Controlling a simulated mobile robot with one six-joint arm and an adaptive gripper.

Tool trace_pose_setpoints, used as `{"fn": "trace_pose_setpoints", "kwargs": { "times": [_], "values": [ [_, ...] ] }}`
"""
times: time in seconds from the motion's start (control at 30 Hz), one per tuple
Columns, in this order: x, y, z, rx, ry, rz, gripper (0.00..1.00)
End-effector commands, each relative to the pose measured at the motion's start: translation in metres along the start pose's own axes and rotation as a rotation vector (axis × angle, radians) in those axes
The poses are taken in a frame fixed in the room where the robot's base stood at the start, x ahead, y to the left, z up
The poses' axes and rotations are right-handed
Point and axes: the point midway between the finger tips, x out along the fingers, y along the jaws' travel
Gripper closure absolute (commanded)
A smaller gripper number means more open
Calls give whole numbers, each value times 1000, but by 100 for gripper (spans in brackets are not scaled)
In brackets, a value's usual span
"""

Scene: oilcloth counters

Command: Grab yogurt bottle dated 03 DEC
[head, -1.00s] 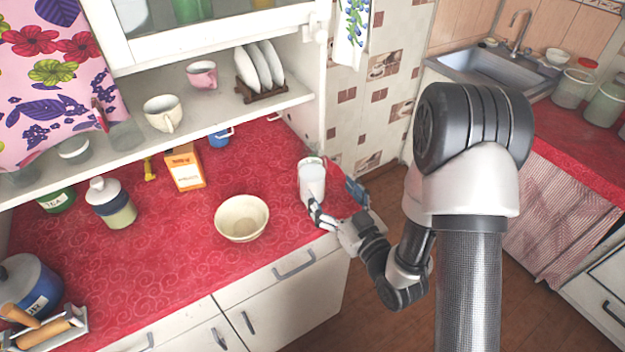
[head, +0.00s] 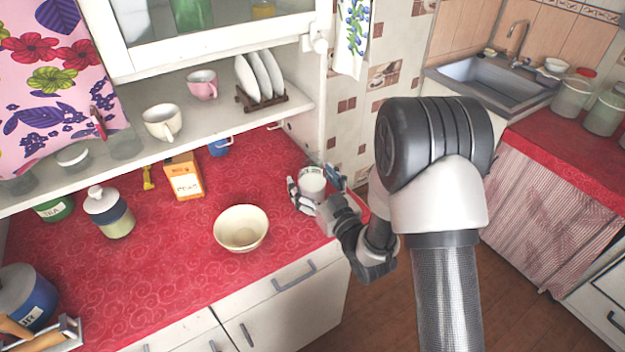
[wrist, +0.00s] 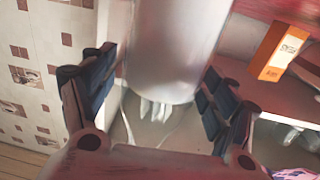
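A white cylindrical container (head: 311,178), which looks like the yogurt bottle, stands near the right end of the red counter. Dark marking shows on it, but I cannot read a date. My gripper (head: 313,186) is at the container with one finger on each side of it. In the wrist view the pale bottle (wrist: 172,40) fills the space between the two dark fingers of my gripper (wrist: 157,68). The fingers are spread, with a visible gap on the left side. Contact on the right side is unclear.
A cream bowl (head: 240,229) stands left of the bottle. An orange carton (head: 184,176), a blue mug (head: 219,147) and a lidded jar (head: 107,212) stand farther back and left. The shelf (head: 215,121) overhangs the back of the counter (head: 165,255), whose right edge is close to my gripper.

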Motion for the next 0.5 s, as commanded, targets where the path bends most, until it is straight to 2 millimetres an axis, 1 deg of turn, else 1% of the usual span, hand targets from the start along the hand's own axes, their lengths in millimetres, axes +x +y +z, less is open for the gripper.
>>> {"fn": "trace_pose_setpoints", "kwargs": {
  "times": [0.03, 0.07, 0.5],
  "values": [
    [0, 0, 0, 0, 0, 0, 25],
    [0, 0, 0, 0, 0, 0, 27],
    [0, 0, 0, 0, 0, 0, 56]
  ]
}}
